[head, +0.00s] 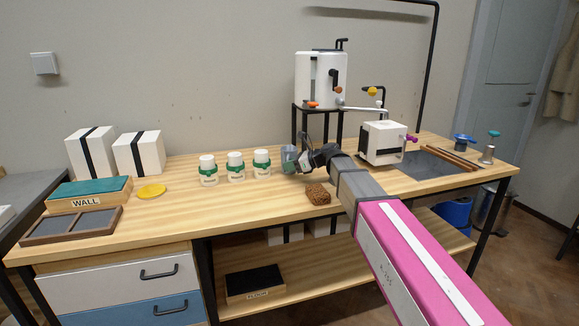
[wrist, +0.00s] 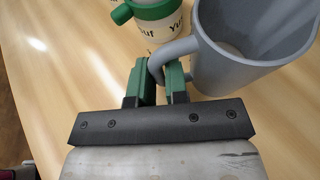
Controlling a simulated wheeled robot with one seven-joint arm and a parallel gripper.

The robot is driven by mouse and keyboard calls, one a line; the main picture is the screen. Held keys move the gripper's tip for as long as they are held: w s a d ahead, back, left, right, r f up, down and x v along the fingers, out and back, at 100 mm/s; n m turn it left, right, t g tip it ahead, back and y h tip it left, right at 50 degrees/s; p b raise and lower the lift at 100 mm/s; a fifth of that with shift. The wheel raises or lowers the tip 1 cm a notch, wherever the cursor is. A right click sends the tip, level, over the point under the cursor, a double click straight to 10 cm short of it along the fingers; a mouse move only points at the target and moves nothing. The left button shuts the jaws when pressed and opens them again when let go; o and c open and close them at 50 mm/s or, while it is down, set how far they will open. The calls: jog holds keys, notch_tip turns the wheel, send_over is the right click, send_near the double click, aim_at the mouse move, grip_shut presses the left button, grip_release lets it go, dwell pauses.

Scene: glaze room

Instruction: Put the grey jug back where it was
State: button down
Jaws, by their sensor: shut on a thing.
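The grey jug (wrist: 250,45) fills the upper right of the wrist view, with its open mouth towards the camera. My gripper (wrist: 160,75) has its green fingers shut on the jug's handle. In the head view the jug (head: 288,158) is at the middle of the wooden table, just right of the white jars, and my gripper (head: 298,160) reaches it from the right. The wrist partly hides it. I cannot tell whether the jug's base touches the table.
Three white jars with green bands (head: 236,167) stand in a row left of the jug. A brown sponge-like block (head: 317,194) lies in front. A white box-shaped machine (head: 382,142) stands to the right. The table (head: 180,205) is clear in front of the jars.

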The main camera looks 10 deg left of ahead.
jog(key=c, duration=1.1)
grip_release()
jog(key=shift+r, duration=0.1)
jog(key=v, duration=1.2)
jog(key=shift+d, duration=0.1)
